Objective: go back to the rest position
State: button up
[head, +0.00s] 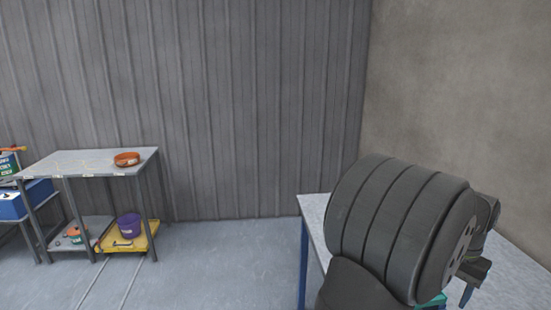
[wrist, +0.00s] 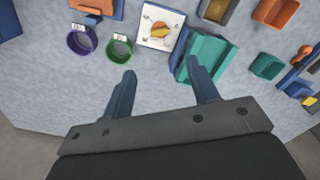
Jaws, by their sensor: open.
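My gripper (wrist: 161,66) is open and empty in the wrist view, its two blue-grey fingers well apart above the grey tabletop (wrist: 45,85). Beyond the fingertips is a white square plate (wrist: 147,39) with a small orange and yellow heap (wrist: 161,31) on it. A teal open box (wrist: 213,48) stands to the right of the plate, partly hidden by the right finger. In the head view my dark arm covers much of the table at the lower right, and only a small part of my gripper (head: 472,284) shows.
In the wrist view a purple round pot (wrist: 69,44) and a green one (wrist: 109,50) lie left of the plate. A tan tray (wrist: 215,9), an orange tray (wrist: 276,12) and a green tray (wrist: 267,66) lie right. A metal shelf table (head: 85,163) stands far left.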

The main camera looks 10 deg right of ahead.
notch_tip(320, 180, down, 14)
jog(key=shift+r, duration=0.1)
jog(key=shift+r, duration=0.1)
dwell(0.5)
